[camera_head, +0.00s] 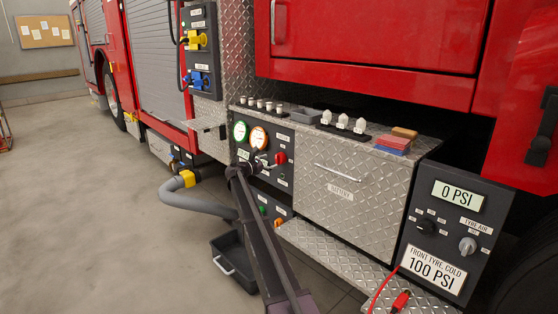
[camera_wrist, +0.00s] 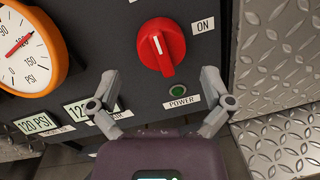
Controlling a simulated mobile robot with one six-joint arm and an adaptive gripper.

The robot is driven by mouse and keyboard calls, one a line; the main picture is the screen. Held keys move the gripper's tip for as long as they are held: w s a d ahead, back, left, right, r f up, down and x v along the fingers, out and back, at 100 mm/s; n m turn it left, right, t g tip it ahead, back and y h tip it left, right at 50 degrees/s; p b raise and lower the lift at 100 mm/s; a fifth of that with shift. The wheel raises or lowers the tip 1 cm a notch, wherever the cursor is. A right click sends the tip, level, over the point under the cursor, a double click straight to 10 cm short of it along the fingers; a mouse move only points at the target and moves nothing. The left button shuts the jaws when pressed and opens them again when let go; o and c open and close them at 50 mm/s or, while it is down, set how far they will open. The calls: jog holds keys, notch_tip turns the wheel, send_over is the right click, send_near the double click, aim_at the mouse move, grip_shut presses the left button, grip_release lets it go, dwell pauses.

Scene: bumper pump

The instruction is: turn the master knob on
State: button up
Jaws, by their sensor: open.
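The red master knob (camera_wrist: 161,45) is on a dark panel (camera_wrist: 110,40), with a white line on its grip pointing up and slightly left. An ON label (camera_wrist: 204,25) is to its right. A small green lamp (camera_wrist: 177,89) with a POWER label is below it. My gripper (camera_wrist: 159,80) is open and empty in the wrist view, its fingers spread below and to either side of the knob, apart from it. In the head view the knob (camera_head: 281,157) shows just right of my gripper (camera_head: 260,163). Part of the panel is hidden by my arm.
An orange-rimmed gauge (camera_wrist: 30,50) and 120 PSI displays are left of the knob. Diamond plate (camera_wrist: 282,50) stands close on the right. A battery drawer (camera_head: 345,190) is beside the panel. A grey hose (camera_head: 200,203) and a black tray (camera_head: 232,262) are lower left.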

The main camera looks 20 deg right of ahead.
aim_at(276, 159)
jog(key=shift+x, duration=2.5)
jog(key=c, duration=1)
